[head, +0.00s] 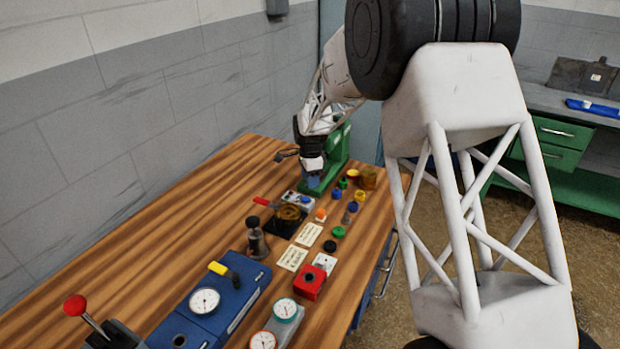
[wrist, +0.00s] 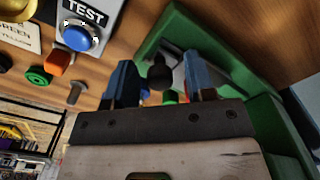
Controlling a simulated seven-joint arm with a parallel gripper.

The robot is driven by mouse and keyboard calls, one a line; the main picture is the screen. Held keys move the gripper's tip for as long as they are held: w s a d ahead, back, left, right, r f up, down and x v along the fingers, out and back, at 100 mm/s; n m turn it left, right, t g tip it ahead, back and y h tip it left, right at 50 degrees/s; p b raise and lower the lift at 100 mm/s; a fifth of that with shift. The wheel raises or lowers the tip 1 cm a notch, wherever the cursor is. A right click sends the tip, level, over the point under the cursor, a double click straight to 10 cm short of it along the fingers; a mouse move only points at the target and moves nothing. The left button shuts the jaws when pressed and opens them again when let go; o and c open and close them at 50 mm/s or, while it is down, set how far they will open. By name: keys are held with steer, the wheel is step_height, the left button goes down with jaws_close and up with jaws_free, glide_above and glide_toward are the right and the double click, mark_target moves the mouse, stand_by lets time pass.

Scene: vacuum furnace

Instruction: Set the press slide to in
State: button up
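The green press (head: 338,158) stands at the far end of the wooden bench. In the wrist view its green frame (wrist: 180,25) surrounds the space ahead of my gripper (wrist: 158,82). A dark round knob (wrist: 161,76), apparently on the press slide, shows between my two blue fingers. The fingers are apart, with visible gaps on both sides of the knob, so my gripper is open. In the head view my gripper (head: 313,180) points down in front of the press. My wrist hides much of the press there, and the slide's position cannot be told.
A grey box marked TEST with a blue button (wrist: 77,38) is left of my fingers. A green ring (wrist: 39,76) and a bolt (wrist: 76,92) lie nearby. Several small coloured parts, a red box (head: 310,283) and a blue gauge unit (head: 225,300) stand nearer on the bench.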

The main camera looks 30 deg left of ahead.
steer(key=shift+r, duration=3.9)
steer(key=shift+c, duration=0.5)
steer(key=shift+c, duration=1)
steer(key=shift+s+a+r+t+h, duration=0.2)
steer(key=shift+s+a+t+h, duration=1)
steer(key=shift+t+h, duration=0.4)
